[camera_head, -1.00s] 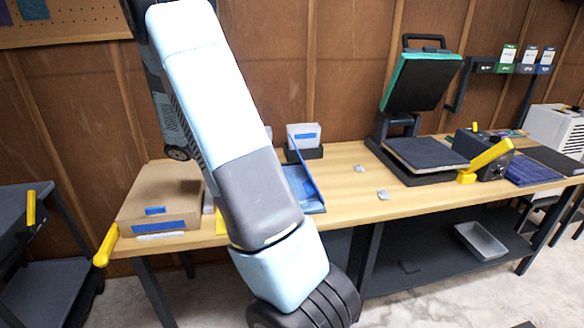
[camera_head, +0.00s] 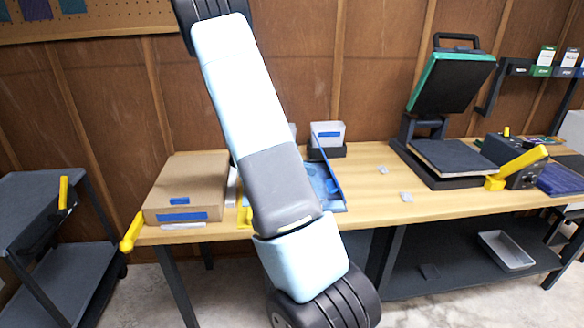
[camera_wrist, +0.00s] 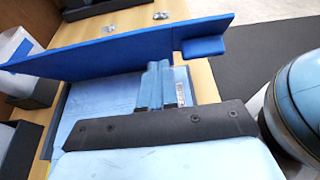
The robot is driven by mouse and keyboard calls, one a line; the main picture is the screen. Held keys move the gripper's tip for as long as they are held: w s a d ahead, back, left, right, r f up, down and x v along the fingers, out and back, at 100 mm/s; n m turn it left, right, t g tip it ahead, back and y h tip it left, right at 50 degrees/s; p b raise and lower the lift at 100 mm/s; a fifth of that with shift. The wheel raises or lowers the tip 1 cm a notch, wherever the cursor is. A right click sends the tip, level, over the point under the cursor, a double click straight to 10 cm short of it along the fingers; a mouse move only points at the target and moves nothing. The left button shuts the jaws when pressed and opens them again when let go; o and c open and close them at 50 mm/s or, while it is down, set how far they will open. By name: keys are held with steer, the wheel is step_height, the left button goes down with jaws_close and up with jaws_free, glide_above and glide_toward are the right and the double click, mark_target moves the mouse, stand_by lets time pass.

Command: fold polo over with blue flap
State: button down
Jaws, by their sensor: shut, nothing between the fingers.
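The blue flap (camera_wrist: 130,50) stands raised from the folding board, crossing the upper part of the wrist view with a tab at its right end. In the head view the flap (camera_head: 327,172) shows as a thin tilted edge. Light blue cloth, seemingly the polo (camera_wrist: 100,100), lies on the blue board under my gripper; the board (camera_head: 337,209) is partly hidden behind my arm in the head view. My gripper (camera_wrist: 158,68) is shut and empty, its fingertips close to the flap's near side. Whether they touch it I cannot tell.
A cardboard box (camera_head: 187,185) stands left on the wooden bench. A white bin in a dark holder (camera_head: 327,140) is behind the board. Small grey pieces (camera_head: 406,197) lie to its right, then an open heat press (camera_head: 450,100). A dark cart (camera_head: 40,210) stands left.

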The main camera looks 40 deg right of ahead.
steer(key=shift+s+d+r, duration=0.4)
steer(key=shift+d+r, duration=0.05)
steer(key=shift+d, duration=0.2)
steer(key=shift+s+d+r, duration=0.4)
steer(key=shift+d, duration=0.25)
steer(key=shift+d+r, duration=0.1)
steer(key=shift+s+d+r, duration=0.2)
steer(key=shift+d, duration=0.05)
